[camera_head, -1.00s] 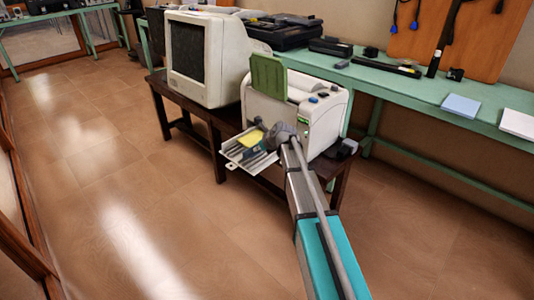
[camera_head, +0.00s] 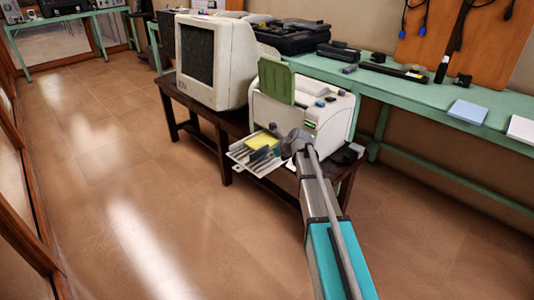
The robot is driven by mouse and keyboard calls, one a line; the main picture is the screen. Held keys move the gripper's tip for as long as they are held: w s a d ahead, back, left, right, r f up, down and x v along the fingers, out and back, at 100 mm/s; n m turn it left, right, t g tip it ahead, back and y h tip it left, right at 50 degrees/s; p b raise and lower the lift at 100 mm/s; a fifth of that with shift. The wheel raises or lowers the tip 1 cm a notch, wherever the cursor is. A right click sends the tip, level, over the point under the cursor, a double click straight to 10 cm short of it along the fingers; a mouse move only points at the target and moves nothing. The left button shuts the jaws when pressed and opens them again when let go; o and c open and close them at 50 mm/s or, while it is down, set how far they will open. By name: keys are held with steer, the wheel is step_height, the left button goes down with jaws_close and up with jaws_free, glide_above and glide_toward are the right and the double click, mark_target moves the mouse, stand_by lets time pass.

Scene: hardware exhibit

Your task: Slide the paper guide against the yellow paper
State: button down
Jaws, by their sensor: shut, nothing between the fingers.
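The yellow paper (camera_head: 262,141) lies on the open, light grey tray (camera_head: 240,156) at the front of the white printer (camera_head: 318,112). My gripper (camera_head: 272,152) is at the right side of the tray, close to the paper, at the end of my grey and teal arm. It is shut with nothing held. Its fingers are small, dark and partly lost against the tray's dark parts. I cannot clearly pick out the paper guide, or tell whether my gripper touches it.
The printer has a raised green panel (camera_head: 277,80) and stands on a dark brown table (camera_head: 232,125) beside a bulky old monitor (camera_head: 215,60). A green bench (camera_head: 420,90) with devices runs behind along the wall. The floor at the left is clear.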

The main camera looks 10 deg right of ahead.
steer(key=p+v, duration=0.6)
steer(key=v, duration=0.3)
steer(key=shift+s, duration=0.15)
stand_by(0.5)
steer(key=s+a+f+n+g+h, duration=0.1)
steer(key=s+f+n+g+h, duration=0.25)
steer(key=s+n, duration=1.05)
steer(key=s+a+f+n+g+h, duration=0.15)
steer(key=s+n+g, duration=0.25)
steer(key=s+n, duration=1)
step_height(320, 180, up, 26)
steer(key=w+p, duration=0.1)
steer(key=p, duration=2.5)
steer(key=shift+w+d+r+n+p, duration=0.2)
steer(key=shift+d+r+n+p, duration=0.1)
steer(key=shift+d+n, duration=0.1)
steer(key=shift+f, duration=0.1)
